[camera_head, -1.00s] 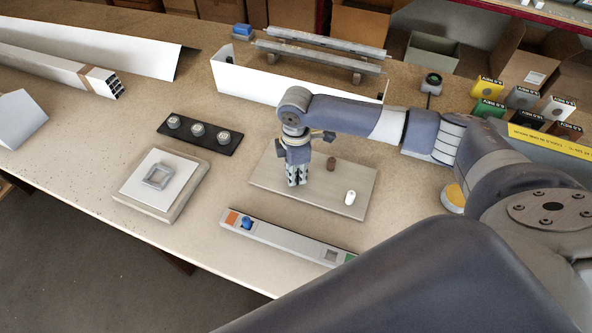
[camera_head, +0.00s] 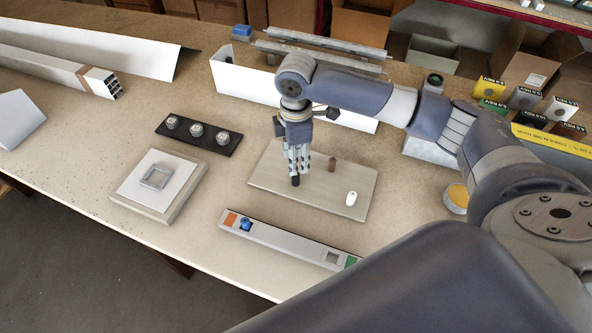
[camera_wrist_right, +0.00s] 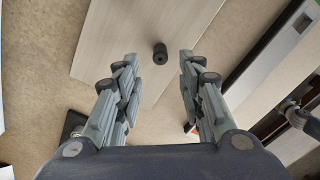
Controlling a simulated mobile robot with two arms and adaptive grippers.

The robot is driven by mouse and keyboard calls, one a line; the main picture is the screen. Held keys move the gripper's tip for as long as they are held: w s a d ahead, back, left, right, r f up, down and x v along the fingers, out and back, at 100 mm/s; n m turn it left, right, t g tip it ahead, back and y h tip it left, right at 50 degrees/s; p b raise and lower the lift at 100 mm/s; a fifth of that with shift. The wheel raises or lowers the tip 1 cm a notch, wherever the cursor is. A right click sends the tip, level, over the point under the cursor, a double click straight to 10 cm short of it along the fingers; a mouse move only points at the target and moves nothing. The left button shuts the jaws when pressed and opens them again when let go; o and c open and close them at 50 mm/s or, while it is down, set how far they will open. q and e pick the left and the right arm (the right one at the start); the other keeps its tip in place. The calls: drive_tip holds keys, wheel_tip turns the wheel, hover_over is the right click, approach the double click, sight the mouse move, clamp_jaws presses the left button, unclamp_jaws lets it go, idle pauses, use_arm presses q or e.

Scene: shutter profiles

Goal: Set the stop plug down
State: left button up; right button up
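A small black plug (camera_head: 295,181), which I take to be the stop plug, stands upright on the pale wooden board (camera_head: 270,180), near its left part. My right gripper (camera_head: 298,160) is directly above it with the fingers pointing down. In the right wrist view the fingers (camera_wrist_right: 160,75) are spread apart, and the black plug (camera_wrist_right: 160,53) shows beyond their tips, touching neither. A brown plug (camera_head: 332,164) and a white plug (camera_head: 351,198) stand on the same board to the right. My left gripper is not in view.
A grey strip (camera_head: 285,241) with orange and green ends and a blue piece lies in front of the board. A black rail (camera_head: 199,135) with three round knobs and a white block with a grey square frame (camera_head: 157,177) are at left. A white channel (camera_head: 240,84) stands behind.

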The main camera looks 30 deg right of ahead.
wheel_tip(320, 180, up, 5)
drive_tip(key=shift+r+b, duration=0.15)
drive_tip(key=shift+b, duration=0.25)
idle(0.3)
